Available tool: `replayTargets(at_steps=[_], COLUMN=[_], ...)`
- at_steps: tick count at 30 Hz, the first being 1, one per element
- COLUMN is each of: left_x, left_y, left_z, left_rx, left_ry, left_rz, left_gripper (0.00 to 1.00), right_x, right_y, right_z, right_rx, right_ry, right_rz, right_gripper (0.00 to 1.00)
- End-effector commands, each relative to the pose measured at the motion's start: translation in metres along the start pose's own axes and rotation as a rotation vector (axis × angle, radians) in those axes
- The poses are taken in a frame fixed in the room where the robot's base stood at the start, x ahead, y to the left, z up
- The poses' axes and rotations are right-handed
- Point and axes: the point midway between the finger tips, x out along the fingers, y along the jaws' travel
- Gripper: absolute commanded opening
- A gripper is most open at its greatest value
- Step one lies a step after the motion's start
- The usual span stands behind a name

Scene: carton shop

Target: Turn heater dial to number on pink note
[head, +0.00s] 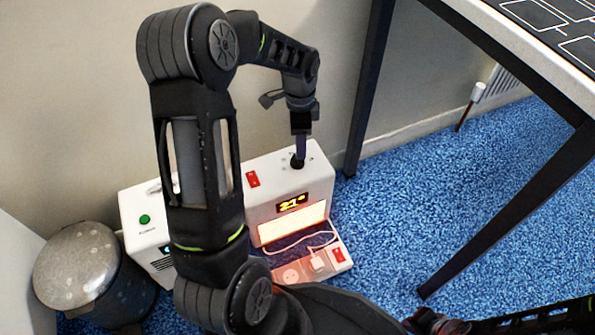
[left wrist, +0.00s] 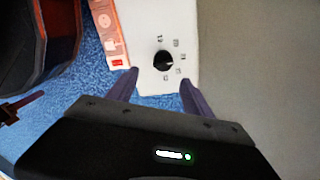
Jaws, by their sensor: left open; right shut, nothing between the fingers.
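The white heater (head: 290,192) stands on the blue carpet against the wall, with a glowing front and a display reading 21°. Its black dial (head: 297,161) is on top and partly hidden by my left gripper (head: 300,148) in the head view. In the left wrist view the dial (left wrist: 163,61) sits on the white top, ringed by small marks too small to read. The open fingers of my left gripper (left wrist: 158,92) are either side of the dial's line, apart from it in that picture. My right gripper (head: 435,323) is shut and empty at the bottom edge. No pink note shows.
A power strip (head: 313,266) with a red switch lies before the heater. A white box (head: 145,232) with a green button and a grey lidded bin (head: 75,268) stand left. A dark-topped table (head: 520,40) with black legs is at right. Carpet (head: 440,190) beneath it is clear.

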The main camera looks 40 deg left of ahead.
Motion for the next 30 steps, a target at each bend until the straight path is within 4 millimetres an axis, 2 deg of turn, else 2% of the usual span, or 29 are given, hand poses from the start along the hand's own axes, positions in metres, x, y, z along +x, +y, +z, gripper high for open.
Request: replayTargets(at_steps=[1,11,16,30], left_x=[0.002,-0.003,0.004,0.069], left_y=[-0.003,-0.005,-0.004,-0.004], left_z=[0.004,0.008,0.008,0.009], left_rx=[0.006,0.014,0.013,0.012], left_ry=[-0.007,-0.013,-0.013,-0.013], left_rz=[-0.004,-0.003,-0.002,-0.001], left_gripper=[0.59,0.59,0.59,0.59], right_x=[0.007,0.005,0.008,0.035], right_y=[0.003,0.002,0.003,0.013], right_z=[0.0,-0.001,-0.001,-0.004], right_rx=[0.0,0.0,0.0,0.003], right_ry=[0.002,0.003,0.003,0.005], right_rz=[0.0,0.0,0.0,-0.006], right_gripper=[0.0,0.0,0.0,0.0])
